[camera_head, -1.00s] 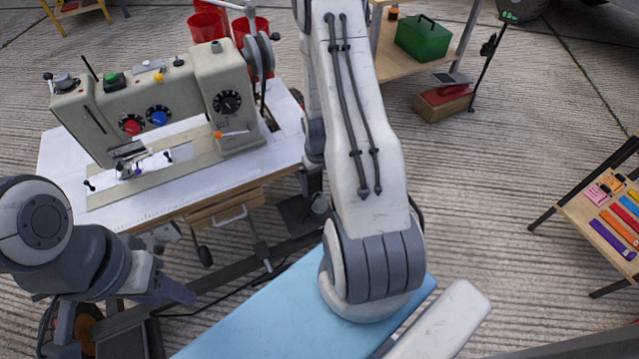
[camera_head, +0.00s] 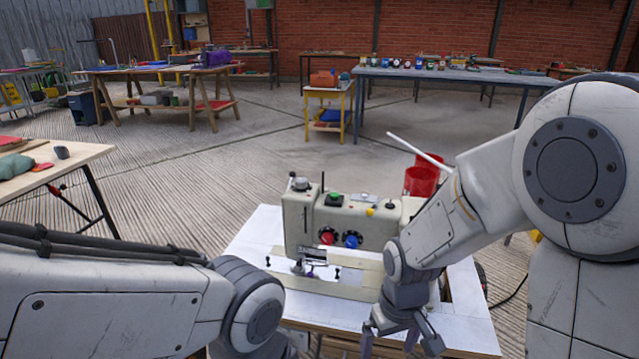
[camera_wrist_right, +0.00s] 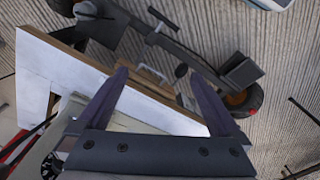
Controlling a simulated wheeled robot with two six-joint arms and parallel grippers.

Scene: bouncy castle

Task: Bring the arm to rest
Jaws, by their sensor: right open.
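My right arm (camera_head: 440,235) reaches in from the right over the sewing table. Its gripper (camera_head: 402,342) hangs at the table's front right, with its dark fingers apart. In the right wrist view the same gripper (camera_wrist_right: 160,85) is open, with nothing between its fingers. My left arm (camera_head: 110,295) comes in low from the left and ends in a bent joint at the bottom. My left gripper is hidden or out of frame.
A beige sewing machine (camera_head: 340,218) stands on the white-topped table (camera_head: 243,250), partly behind my right arm. Red buckets (camera_head: 420,180) stand behind it. A wooden table (camera_head: 70,158) is at the left. Open concrete floor (camera_head: 250,135) lies beyond.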

